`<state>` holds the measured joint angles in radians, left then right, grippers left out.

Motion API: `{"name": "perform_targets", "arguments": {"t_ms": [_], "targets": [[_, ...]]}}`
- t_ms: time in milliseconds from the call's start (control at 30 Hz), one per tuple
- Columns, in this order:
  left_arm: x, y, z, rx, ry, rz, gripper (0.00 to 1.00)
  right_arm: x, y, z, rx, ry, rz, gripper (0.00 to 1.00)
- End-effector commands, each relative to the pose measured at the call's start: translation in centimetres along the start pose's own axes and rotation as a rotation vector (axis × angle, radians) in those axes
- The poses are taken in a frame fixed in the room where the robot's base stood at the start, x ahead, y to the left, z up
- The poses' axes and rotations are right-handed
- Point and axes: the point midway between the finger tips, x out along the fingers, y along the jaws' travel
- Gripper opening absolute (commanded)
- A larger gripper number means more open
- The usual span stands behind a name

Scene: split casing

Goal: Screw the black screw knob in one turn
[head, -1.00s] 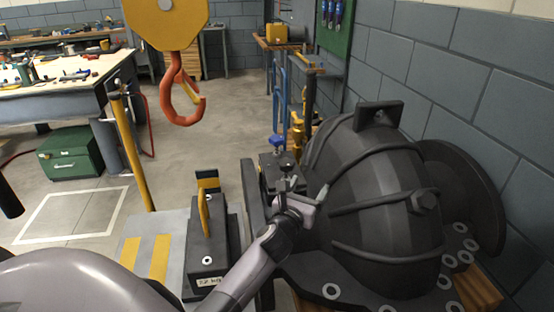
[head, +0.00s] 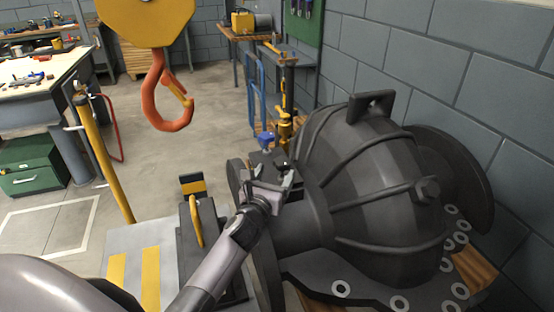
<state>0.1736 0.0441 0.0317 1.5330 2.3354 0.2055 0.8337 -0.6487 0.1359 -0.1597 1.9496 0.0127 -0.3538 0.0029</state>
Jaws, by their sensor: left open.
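My left gripper (head: 275,178) is open at the near left side of the big dark ribbed casing (head: 375,190), with nothing visible between its fingers. A small black part (head: 281,157) shows just beyond the fingers, above a dark block. It may be the black screw knob, but it is too small and too covered by the gripper to be sure. I cannot tell whether the fingers touch it. A blue knob-like part (head: 266,141) stands just behind and to the left. My right gripper is not in view.
An orange crane hook (head: 165,100) hangs at upper left. A black weight block with a yellow handle (head: 197,220) and a yellow post (head: 103,155) stand left of my arm. A block wall (head: 480,80) is close on the right.

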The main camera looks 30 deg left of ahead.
Motion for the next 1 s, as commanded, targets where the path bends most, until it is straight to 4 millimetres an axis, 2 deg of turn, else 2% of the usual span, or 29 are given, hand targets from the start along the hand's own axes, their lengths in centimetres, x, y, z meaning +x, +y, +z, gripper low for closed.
{"name": "perform_targets", "arguments": {"t_ms": [600,1000], "targets": [[6.4,0.0,0.0,0.000,-0.001,0.000,0.77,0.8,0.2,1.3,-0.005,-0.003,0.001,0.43],[7.0,0.0,0.0,-0.001,0.000,0.000,0.77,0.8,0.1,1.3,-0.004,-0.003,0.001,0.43]]}}
